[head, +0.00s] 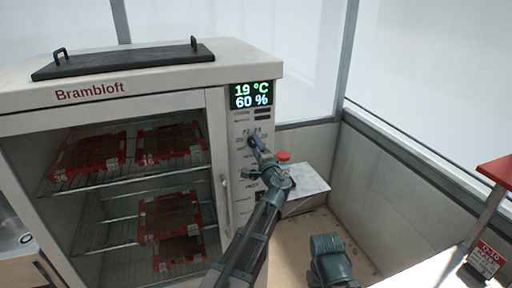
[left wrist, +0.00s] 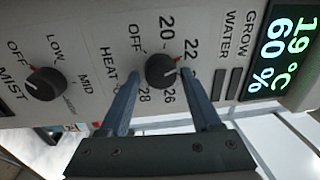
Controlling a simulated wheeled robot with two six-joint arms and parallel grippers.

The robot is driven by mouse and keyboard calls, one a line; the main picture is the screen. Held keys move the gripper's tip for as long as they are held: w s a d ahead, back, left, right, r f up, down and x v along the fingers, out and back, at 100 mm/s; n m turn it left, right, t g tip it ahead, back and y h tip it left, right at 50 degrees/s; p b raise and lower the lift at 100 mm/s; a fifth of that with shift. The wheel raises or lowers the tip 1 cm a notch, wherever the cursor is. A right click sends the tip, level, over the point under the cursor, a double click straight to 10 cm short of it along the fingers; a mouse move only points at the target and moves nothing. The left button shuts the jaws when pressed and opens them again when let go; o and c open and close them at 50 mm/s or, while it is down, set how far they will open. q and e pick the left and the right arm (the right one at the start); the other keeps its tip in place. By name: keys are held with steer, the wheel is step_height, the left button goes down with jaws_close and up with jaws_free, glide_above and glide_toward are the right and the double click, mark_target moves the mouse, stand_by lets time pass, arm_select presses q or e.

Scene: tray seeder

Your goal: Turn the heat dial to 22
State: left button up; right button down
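The heat dial (left wrist: 161,71) is a round black knob on the panel, with printed marks OFF, 20, 22, 26 and 28 around it. A small red mark shows on its right side in the left wrist view; its exact reading is hard to tell. My left gripper (left wrist: 160,75) has its fingers apart, one on each side of the dial, with small gaps visible. In the head view the left gripper (head: 254,141) is at the panel and hides most of the dial. The display (head: 251,95) reads 19 °C and 60 %.
The mist dial (left wrist: 45,84) sits left of the heat dial in the left wrist view. The cabinet (head: 110,104) has a glass door with several red trays inside. A red knob (head: 284,156) is near my left wrist. A dark lid (head: 125,58) lies on top.

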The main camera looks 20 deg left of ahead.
arm_select(q)
steer(key=shift+o, duration=0.8)
steer(key=b+v, duration=0.1)
steer(key=v, duration=1.3)
steer(key=shift+a, duration=0.15)
